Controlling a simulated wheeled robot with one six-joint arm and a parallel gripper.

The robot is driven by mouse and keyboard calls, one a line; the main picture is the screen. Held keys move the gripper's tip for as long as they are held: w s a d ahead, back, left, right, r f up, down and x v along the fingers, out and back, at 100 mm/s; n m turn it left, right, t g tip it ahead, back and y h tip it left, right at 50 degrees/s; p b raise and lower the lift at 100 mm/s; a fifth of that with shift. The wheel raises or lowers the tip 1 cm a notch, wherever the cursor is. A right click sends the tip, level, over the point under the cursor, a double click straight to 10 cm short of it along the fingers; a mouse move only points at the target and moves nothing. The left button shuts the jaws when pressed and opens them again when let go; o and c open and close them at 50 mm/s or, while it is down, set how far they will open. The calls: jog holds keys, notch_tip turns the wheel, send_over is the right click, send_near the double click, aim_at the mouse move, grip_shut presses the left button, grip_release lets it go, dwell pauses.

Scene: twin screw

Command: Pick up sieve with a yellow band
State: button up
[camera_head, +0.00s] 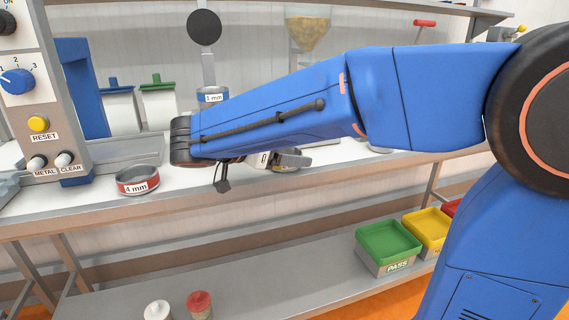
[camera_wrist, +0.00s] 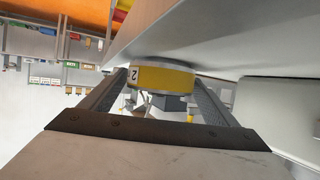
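The sieve with a yellow band (camera_wrist: 165,78) shows in the wrist view, with a white label reading "2" partly visible at its left. My gripper (camera_wrist: 161,84) has one finger along each side of the sieve, and the fingertips reach its sides. Whether they press on it or only stand close around it, I cannot tell. In the head view my gripper (camera_head: 291,158) is low over the bench, mostly hidden behind my blue arm.
A red-banded 4 mm sieve (camera_head: 138,181) sits on the bench's front left. A blue-banded 1 mm sieve (camera_head: 211,97) is farther back, behind my arm. A control panel (camera_head: 40,110) stands at the left. Green (camera_head: 388,243) and yellow (camera_head: 427,226) bins are on the lower shelf.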

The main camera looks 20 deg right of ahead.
jog(key=c, duration=0.9)
